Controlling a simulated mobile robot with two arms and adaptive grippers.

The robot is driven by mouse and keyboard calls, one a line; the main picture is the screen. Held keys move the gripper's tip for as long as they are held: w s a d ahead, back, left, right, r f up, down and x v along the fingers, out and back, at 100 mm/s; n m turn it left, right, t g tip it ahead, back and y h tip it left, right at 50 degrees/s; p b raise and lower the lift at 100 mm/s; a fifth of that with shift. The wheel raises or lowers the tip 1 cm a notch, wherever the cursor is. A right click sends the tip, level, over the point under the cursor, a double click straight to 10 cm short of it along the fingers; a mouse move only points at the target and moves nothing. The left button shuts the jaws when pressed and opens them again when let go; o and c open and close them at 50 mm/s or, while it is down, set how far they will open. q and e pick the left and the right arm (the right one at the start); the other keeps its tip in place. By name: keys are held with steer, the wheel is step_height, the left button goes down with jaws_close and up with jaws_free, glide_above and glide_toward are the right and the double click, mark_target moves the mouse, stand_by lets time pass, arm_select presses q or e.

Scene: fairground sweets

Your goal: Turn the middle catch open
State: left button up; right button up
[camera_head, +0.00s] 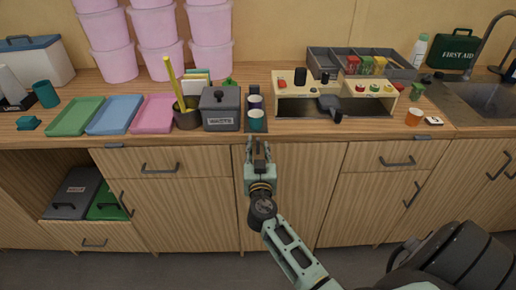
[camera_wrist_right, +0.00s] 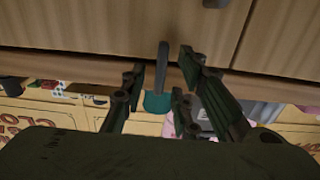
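Dark catches sit along the front edge of the counter: a left one (camera_head: 115,144) and a right one (camera_head: 423,138), both lying level. The middle catch is mostly hidden by my right gripper (camera_head: 258,145) in the head view. In the right wrist view a dark narrow bar (camera_wrist_right: 162,66), apparently this catch, stands upright in the picture. My right gripper (camera_wrist_right: 162,62) is open, with its fingers on either side of the bar. Gaps seem to show on both sides; contact cannot be told. My left gripper is not in view.
A teal cup (camera_head: 256,122) stands on the counter just behind the gripper, beside a grey lidded box (camera_head: 221,110). Drawer handles (camera_head: 160,168) project from the cabinet fronts left and right. The floor in front is clear at left; a dark rounded object (camera_head: 455,258) fills the lower right.

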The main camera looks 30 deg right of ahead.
steer(key=shift+c, duration=0.5)
steer(key=c, duration=0.6)
jaws_close()
